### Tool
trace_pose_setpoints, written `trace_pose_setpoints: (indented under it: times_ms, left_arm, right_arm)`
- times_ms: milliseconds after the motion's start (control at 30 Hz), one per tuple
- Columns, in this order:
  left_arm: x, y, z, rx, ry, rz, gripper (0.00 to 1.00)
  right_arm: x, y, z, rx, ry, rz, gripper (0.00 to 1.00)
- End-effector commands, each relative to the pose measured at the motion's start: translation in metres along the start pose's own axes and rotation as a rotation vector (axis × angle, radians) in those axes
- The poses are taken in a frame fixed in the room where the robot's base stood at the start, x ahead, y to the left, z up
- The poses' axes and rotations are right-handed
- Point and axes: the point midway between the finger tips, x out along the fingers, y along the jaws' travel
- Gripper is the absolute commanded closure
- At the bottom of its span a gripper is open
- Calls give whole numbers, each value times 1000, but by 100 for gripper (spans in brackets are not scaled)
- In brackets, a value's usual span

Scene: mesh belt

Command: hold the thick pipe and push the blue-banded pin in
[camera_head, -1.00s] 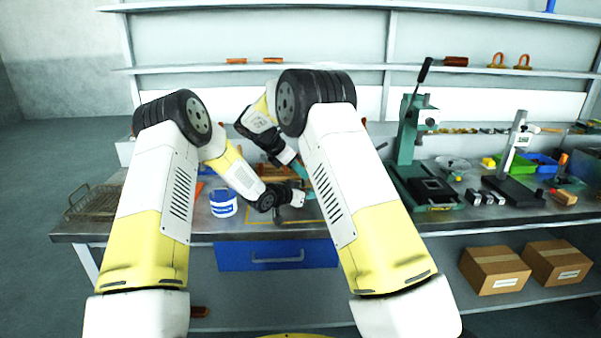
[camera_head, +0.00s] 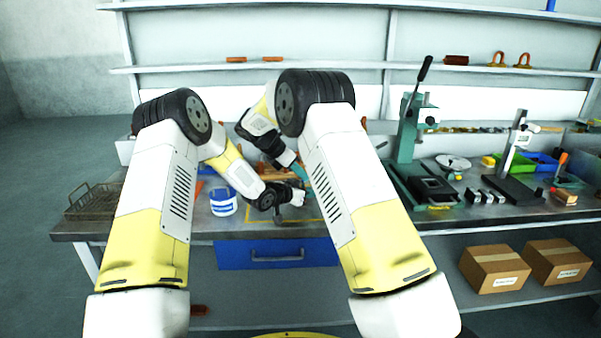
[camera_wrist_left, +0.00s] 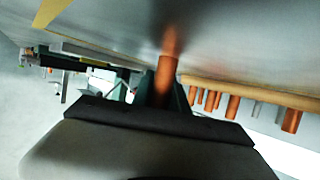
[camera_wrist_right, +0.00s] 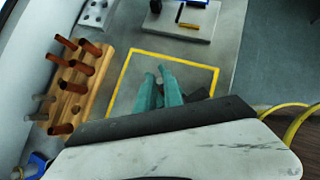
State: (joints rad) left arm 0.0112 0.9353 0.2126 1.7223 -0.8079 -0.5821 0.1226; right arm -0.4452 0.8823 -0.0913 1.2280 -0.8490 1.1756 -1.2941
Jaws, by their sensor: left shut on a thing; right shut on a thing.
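In the head view my left gripper (camera_head: 298,197) is low over the bench. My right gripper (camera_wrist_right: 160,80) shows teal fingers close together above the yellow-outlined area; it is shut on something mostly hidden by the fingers. In the head view my right gripper (camera_head: 299,172) is just behind the left one, partly covered by my right arm. I cannot make out a blue band in any view.
A wooden rack (camera_wrist_right: 88,98) with several copper and grey pins stands beside the yellow outline (camera_wrist_right: 213,68). A grey plate (camera_wrist_right: 205,28) lies beyond it. A blue-and-white tub (camera_head: 223,203) stands left of my grippers, and a green press (camera_head: 405,150) stands to the right.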

Motion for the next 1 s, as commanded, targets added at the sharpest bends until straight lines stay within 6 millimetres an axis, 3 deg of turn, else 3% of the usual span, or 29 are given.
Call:
trace_pose_setpoints:
  times_ms: [567, 1000]
  left_arm:
    - [0, 0, 1, -1, -2, 0, 100]
    - [0, 0, 1, -1, -2, 0, 100]
  right_arm:
    - [12, 0, -10, 0, 1, 0, 100]
    - [3, 0, -3, 0, 1, 0, 100]
